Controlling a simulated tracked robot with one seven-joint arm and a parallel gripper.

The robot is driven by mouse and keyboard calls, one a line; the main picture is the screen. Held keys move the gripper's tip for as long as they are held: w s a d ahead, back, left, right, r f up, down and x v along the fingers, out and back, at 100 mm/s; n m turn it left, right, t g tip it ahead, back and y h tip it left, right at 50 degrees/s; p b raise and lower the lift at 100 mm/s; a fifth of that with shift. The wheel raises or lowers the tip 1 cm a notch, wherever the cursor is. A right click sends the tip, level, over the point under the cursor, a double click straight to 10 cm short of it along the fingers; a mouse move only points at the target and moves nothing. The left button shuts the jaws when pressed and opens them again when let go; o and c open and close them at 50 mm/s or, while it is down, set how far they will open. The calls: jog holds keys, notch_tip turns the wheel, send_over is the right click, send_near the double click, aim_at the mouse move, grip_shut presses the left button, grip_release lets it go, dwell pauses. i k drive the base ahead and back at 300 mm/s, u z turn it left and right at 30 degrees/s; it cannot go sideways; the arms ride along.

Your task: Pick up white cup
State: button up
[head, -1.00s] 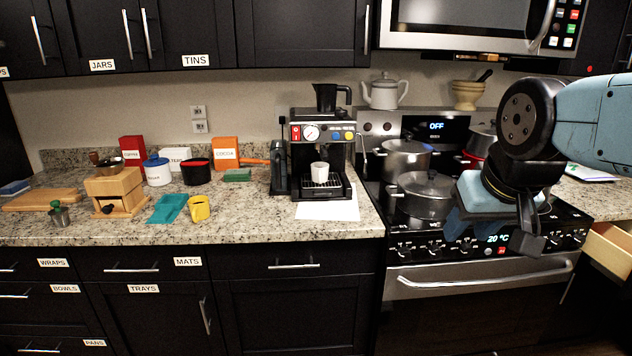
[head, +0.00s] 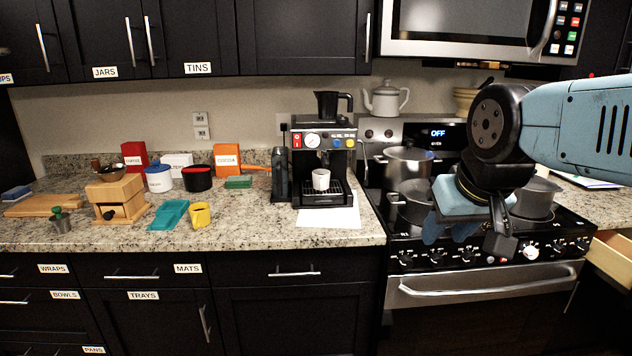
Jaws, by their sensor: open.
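The white cup (head: 321,179) stands upright on the drip tray of the black and silver coffee machine (head: 324,140), under its spout. My gripper (head: 468,238) is at the right, in front of the stove, well apart from the cup. It is open and I see nothing between its fingers. My arm hides part of the stove top behind it.
A white sheet (head: 328,217) lies before the machine; a dark grinder or bottle (head: 280,173) stands at its left. A yellow cup (head: 200,215) and teal cloth (head: 168,214) lie further left. Pots (head: 408,163) crowd the stove. An open drawer (head: 612,258) juts out at right.

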aim_at(321, 176)
jog(key=i, duration=0.9)
